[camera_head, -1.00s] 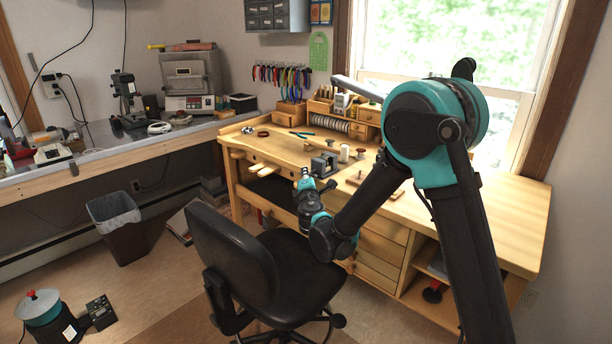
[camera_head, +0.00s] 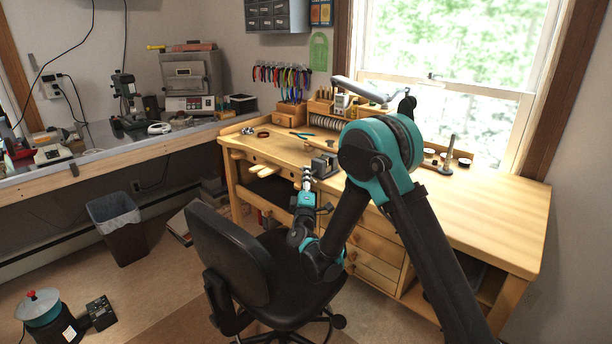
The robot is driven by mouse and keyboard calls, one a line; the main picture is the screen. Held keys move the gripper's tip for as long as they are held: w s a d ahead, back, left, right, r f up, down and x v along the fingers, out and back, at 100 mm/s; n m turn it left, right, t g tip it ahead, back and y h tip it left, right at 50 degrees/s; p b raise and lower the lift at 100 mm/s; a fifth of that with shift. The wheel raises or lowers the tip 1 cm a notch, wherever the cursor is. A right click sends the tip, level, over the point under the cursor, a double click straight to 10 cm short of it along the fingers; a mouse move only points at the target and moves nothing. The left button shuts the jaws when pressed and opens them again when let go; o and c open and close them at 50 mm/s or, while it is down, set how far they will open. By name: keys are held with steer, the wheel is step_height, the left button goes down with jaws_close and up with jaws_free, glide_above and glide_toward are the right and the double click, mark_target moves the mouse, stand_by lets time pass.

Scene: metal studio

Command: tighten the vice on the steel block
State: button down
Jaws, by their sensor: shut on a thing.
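A small grey vice (camera_head: 324,164) stands at the front edge of the wooden workbench (camera_head: 490,206), left of my arm's teal elbow. The steel block cannot be told apart from the vice at this size. My gripper (camera_head: 307,178) is at the front of the vice, below its top, at the bench's front edge. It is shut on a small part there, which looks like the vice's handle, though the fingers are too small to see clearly. My arm hides the bench just right of the vice.
A black office chair (camera_head: 232,262) stands close in front of the bench, beneath my forearm. Pliers (camera_head: 302,135) lie on the bench behind the vice. A dark post on a base (camera_head: 447,158) and small round tins (camera_head: 464,162) stand further right. The bench's right end is clear.

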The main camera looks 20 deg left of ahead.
steer(key=m+t+h, duration=0.2)
steer(key=m+h, duration=0.1)
steer(key=m, duration=0.1)
steer(key=m+t+h, duration=0.2)
steer(key=m+h, duration=0.1)
steer(key=m, duration=0.1)
steer(key=shift+d+r+m, duration=0.15)
steer(key=shift+m, duration=0.25)
steer(key=shift+m+h, duration=0.3)
steer(key=shift+h, duration=0.1)
steer(key=c, duration=1.8)
jaws_free()
steer(key=shift+r, duration=0.15)
step_height(320, 180, up, 10)
steer(key=shift+o, duration=0.4)
